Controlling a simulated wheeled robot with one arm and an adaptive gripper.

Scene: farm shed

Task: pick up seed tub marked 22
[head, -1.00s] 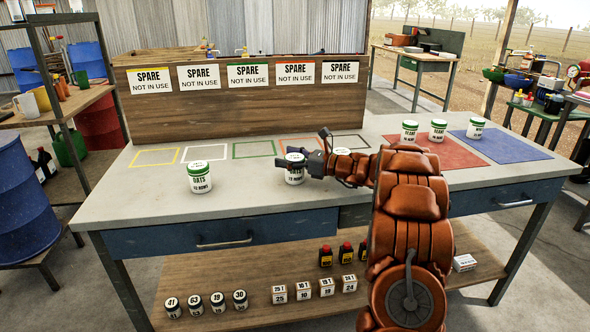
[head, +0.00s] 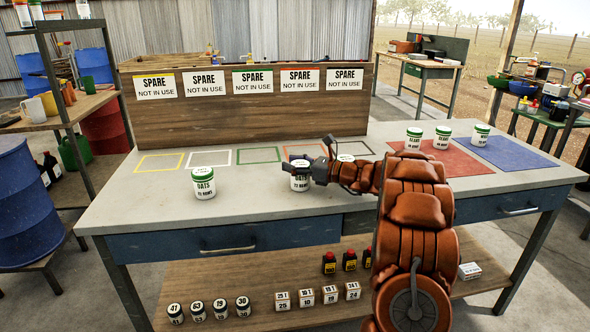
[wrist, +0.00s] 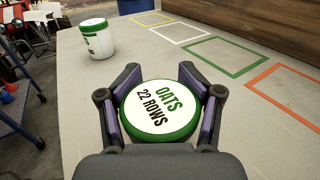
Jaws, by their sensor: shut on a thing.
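The seed tub marked 22 (wrist: 159,109) is white with a green rim, and its lid reads OATS 22 ROWS in the wrist view. It also shows in the head view (head: 300,182), partly hidden by my gripper. My gripper (head: 318,170) is shut on this tub, with a finger on each side of the lid in the wrist view. The tub stands upright at the bench; I cannot tell whether it touches the top. Another OATS tub (head: 204,183) stands to the left, and shows in the wrist view (wrist: 97,40), apart from my gripper.
The bench top (head: 255,208) has coloured outlines behind the tubs, before a wooden panel (head: 250,112) with SPARE signs. Several tubs stand on the right by a red mat (head: 470,161) and a blue mat (head: 515,152). Bottles and boxes sit on the lower shelf.

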